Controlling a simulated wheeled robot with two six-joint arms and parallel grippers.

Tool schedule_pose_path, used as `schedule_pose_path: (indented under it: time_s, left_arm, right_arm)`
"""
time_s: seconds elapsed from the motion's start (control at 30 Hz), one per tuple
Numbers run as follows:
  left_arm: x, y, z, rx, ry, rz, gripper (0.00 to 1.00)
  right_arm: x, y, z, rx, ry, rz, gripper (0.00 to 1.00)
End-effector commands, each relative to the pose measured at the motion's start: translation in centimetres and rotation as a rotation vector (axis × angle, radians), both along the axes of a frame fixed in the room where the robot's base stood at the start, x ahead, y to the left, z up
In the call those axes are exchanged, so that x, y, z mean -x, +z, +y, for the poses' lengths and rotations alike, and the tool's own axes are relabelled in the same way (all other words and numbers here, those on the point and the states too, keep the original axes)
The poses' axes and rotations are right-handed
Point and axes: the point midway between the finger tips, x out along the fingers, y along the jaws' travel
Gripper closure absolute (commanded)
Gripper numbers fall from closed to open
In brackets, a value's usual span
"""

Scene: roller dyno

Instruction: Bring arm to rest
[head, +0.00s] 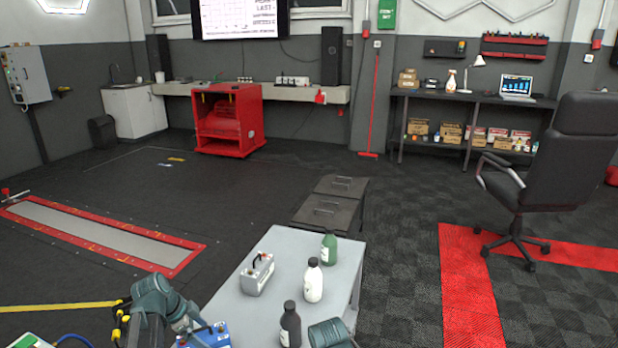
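My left arm (158,302) shows at the bottom left, a grey-teal bent arm in front of the grey table (225,301). It ends close to a blue case-like object (207,337) at the bottom edge; I cannot tell whether they touch. The fingers of my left gripper do not show. A rounded grey-teal part of my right arm (331,334) shows at the bottom, by the table's near right corner. My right gripper is below the frame. Whether either gripper holds anything is hidden.
An office chair (565,160) is at the right. Checkered floor is clear between.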

Motion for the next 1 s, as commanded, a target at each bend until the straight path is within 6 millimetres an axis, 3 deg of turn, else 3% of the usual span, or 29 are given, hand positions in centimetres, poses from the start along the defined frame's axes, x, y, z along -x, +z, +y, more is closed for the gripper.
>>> schedule_pose_path:
  time_s: [0.03, 0.13, 0.57, 1.0]
  left_arm:
    - [-0.2, -1.0, -0.2, 0.0, -0.001, 0.0, 0.0]
    - [-0.3, -1.4, -0.4, 0.0, 0.0, 0.0, 0.0]
    - [-0.3, -1.2, -0.5, 0.0, 0.001, 0.0, 0.0]
    - [0.8, 3.8, 1.0, 0.001, 0.001, 0.001, 0.0]
  right_arm:
    - [0.0, -1.0, 0.0, 0.0, 0.0, 0.0, 0.0]
    - [0.0, -1.4, 0.0, 0.0, 0.0, 0.0, 0.0]
    - [0.0, -1.2, 0.0, 0.0, 0.0, 0.0, 0.0]
    - [0.0, 3.8, 0.0, 0.0, 0.0, 0.0, 0.0]
